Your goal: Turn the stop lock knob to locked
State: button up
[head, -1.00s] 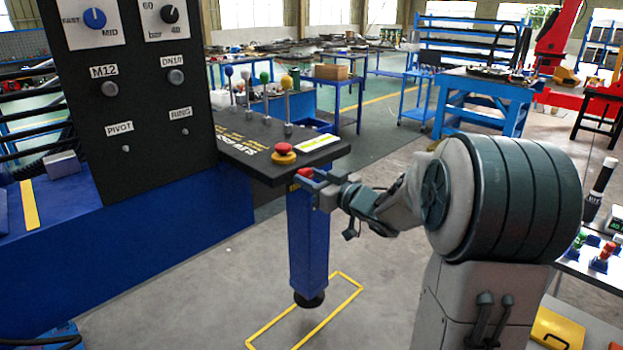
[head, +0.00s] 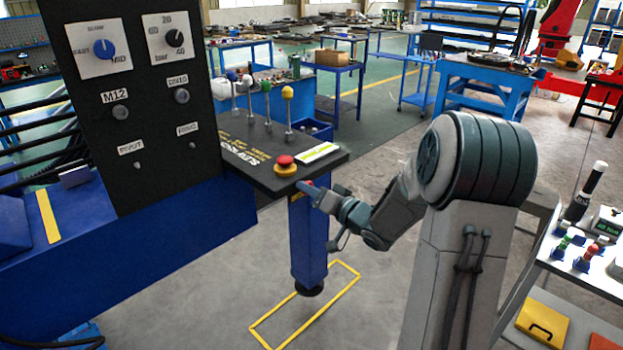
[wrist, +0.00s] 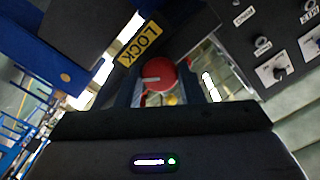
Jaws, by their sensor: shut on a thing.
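The stop lock knob (wrist: 160,70) is a round red knob with a white pointer mark, seen in the wrist view. The white mark points left in that picture. A yellow LOCK label (wrist: 141,43) sits just up and left of the knob. My gripper (head: 307,187) is at the front end of the black control shelf, below the shelf top. Its fingers stand on both sides of the knob in the wrist view and are shut on it. In the head view the fingers mostly hide the knob.
A red mushroom button (head: 286,162) on a yellow base sits on the black shelf (head: 262,178) just above my gripper. Several ball-topped levers stand behind it. A blue post (head: 307,245) is under the shelf. A dark panel (head: 135,90) with dials rises at left.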

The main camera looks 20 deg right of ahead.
jog(key=shift+m+p, duration=2.8)
jog(key=shift+m, duration=2.1)
jog(key=o, duration=1)
jog(key=b+v, duration=0.3)
jog(key=v, duration=1.1)
